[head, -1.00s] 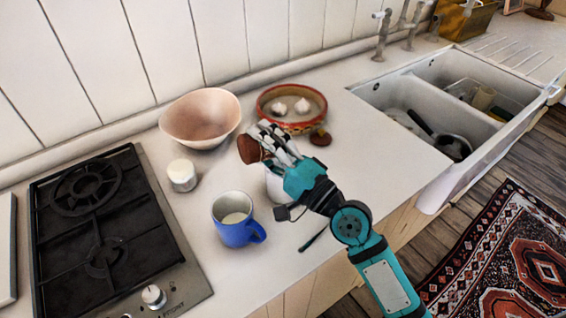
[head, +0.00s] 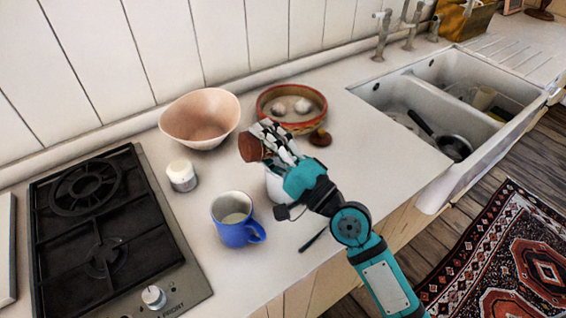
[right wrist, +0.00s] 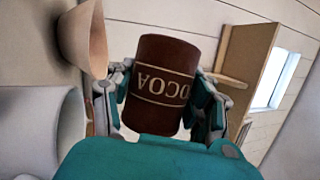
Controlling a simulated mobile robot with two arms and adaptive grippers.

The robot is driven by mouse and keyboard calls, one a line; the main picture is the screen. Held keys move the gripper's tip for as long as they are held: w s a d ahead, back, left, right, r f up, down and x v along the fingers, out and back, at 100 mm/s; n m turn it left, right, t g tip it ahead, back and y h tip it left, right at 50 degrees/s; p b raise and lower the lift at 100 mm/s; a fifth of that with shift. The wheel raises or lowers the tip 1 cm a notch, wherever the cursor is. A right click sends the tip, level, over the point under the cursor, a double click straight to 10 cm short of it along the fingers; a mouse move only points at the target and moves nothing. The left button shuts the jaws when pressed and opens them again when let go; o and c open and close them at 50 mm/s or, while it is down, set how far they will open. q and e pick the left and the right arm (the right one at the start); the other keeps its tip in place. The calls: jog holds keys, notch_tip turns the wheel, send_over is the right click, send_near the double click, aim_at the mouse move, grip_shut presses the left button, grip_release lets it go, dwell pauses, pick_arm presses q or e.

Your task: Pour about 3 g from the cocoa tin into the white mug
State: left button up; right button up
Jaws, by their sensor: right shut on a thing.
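The brown cocoa tin (head: 249,148) is in my right gripper (head: 268,146), held tilted over the counter. In the right wrist view the tin (right wrist: 162,85) sits between the fingers with its COCOA lettering upside down. The white mug (head: 277,189) stands on the counter below the gripper and is partly hidden by it. A large pale rim and wall, apparently the mug (right wrist: 42,135), fill the lower left of the right wrist view. I cannot see powder falling or the mug's contents. My left gripper is out of view.
A blue mug (head: 236,222) stands left of the white mug, with a white-topped jar (head: 182,175) behind it. A pink bowl (head: 200,118) and a red-rimmed dish (head: 292,122) stand at the back. A small brown lid-like piece (head: 320,138) lies nearby. The hob (head: 100,225) is left, the sink (head: 415,125) right.

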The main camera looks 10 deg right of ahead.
jog(key=shift+d+r+m+t, duration=0.2)
jog(key=shift+m+t, duration=0.2)
jog(key=shift+m, duration=0.3)
dwell(1.1)
